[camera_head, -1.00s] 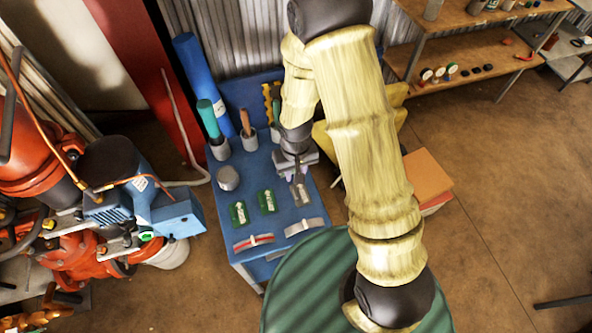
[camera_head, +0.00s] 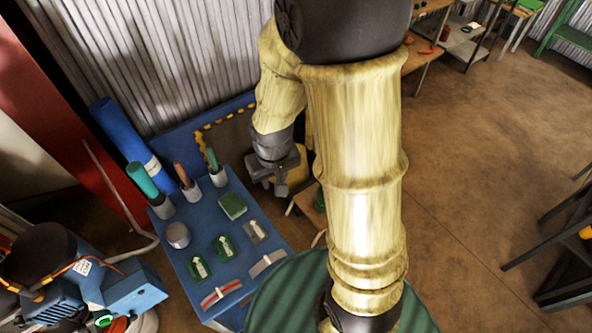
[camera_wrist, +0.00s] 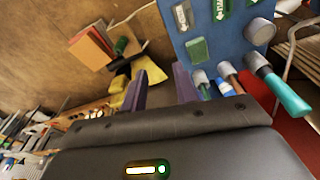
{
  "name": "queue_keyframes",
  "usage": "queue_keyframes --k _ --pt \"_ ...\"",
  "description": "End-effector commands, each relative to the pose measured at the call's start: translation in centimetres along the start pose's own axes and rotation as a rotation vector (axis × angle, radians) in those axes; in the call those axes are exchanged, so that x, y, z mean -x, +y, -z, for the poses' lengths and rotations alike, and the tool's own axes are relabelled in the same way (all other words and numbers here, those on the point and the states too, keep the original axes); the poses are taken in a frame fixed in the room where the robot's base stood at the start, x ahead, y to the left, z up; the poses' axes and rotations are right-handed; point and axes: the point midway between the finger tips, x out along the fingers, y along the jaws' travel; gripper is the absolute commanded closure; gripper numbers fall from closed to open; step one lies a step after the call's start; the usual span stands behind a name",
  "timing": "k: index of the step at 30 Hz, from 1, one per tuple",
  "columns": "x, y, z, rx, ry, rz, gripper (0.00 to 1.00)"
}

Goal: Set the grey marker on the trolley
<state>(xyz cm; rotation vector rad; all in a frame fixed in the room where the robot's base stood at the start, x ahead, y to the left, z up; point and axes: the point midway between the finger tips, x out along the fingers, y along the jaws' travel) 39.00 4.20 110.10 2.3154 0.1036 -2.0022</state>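The blue trolley (camera_head: 205,262) stands at the lower left of the middle in the head view. The grey marker (camera_head: 256,232), with a pale label, lies flat on its top near the right edge, beside two green markers (camera_head: 224,247). The grey marker also shows at the top of the wrist view (camera_wrist: 182,15), apart from my fingers. My gripper (camera_head: 268,189) hangs above and beyond the trolley's right edge in the head view. In the wrist view its two purple fingers (camera_wrist: 159,88) stand apart with nothing between them, so it is open and empty.
The trolley also bears a green block (camera_head: 232,206), a silver can (camera_head: 178,235), holders with handled tools (camera_head: 187,182), and red and grey curved pieces (camera_head: 221,294). A green round surface (camera_head: 290,290) is close in front. Open floor (camera_head: 460,200) lies right.

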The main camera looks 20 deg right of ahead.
Motion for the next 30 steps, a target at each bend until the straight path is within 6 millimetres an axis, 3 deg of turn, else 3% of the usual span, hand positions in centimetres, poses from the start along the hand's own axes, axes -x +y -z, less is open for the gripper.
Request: queue_keyframes --k 3,9,30 --pt "3.3 2.0 -1.4 -0.051 0.045 -0.004 0.7" --pt "6.2 3.7 -3.5 -0.1 0.085 -0.004 0.7" --pt "6.5 3.8 -3.8 -0.104 0.086 -0.004 0.7"
